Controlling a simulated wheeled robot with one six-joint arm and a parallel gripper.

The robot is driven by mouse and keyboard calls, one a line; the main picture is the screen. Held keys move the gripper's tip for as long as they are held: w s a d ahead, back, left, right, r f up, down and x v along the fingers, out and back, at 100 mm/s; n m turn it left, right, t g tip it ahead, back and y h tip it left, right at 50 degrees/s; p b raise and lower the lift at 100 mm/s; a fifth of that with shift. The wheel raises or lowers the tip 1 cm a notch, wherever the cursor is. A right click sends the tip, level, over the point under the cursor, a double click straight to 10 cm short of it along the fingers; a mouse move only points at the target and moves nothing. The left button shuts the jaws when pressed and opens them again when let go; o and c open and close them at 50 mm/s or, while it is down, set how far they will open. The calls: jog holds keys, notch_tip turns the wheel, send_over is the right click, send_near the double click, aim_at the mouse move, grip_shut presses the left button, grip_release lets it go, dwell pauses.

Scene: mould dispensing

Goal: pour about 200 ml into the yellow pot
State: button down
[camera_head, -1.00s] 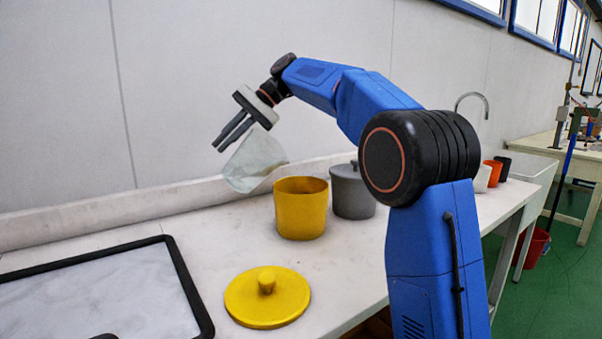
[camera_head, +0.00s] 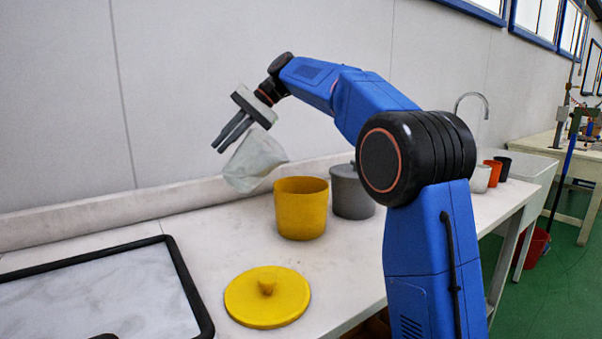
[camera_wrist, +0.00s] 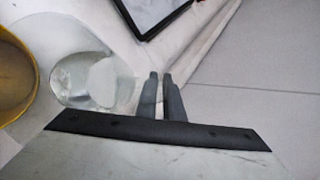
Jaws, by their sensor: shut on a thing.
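My gripper (camera_head: 232,133) is shut on a clear, pale beaker (camera_head: 254,160), which is tilted with its lower right side toward the yellow pot. The beaker also shows in the wrist view (camera_wrist: 85,80), with a whitish patch inside; I cannot tell the amount of liquid. The yellow pot (camera_head: 301,210) stands open and upright on the counter, to the right of and below the beaker. Its rim shows at the left edge of the wrist view (camera_wrist: 28,75). The pot's inside is mostly hidden in the head view. The yellow lid (camera_head: 267,300) lies on the counter in front of the pot.
A grey lidded pot (camera_head: 350,195) stands just behind and right of the yellow pot. A black-rimmed tray (camera_head: 178,262) lies at the left. White, orange and dark cups (camera_head: 492,173) stand farther right. A wall (camera_head: 230,50) runs behind the counter.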

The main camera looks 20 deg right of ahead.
jog(key=shift+w+a+f+h+p, duration=0.2)
jog(key=shift+a+f+h+p, duration=0.2)
jog(key=shift+h, duration=0.1)
jog(key=shift+w+a+f+m+g+h+p, duration=0.15)
jog(key=shift+w+a+f+g+h+p, duration=0.5)
jog(key=shift+f, duration=1.9)
jog(key=shift+w+a+f+m+g+h+p, duration=0.2)
jog(key=shift+a+f+g+h+p, duration=0.35)
jog(key=shift+f+h, duration=1.5)
jog(key=shift+w+a+f+m+g+h+p, duration=0.15)
jog(key=shift+w+a+f+g+h+p, duration=0.5)
jog(key=shift+f, duration=2.4)
jog(key=shift+s+a+t+b, duration=0.2)
jog(key=shift+s+t+b, duration=0.05)
jog(key=shift+s+b, duration=0.1)
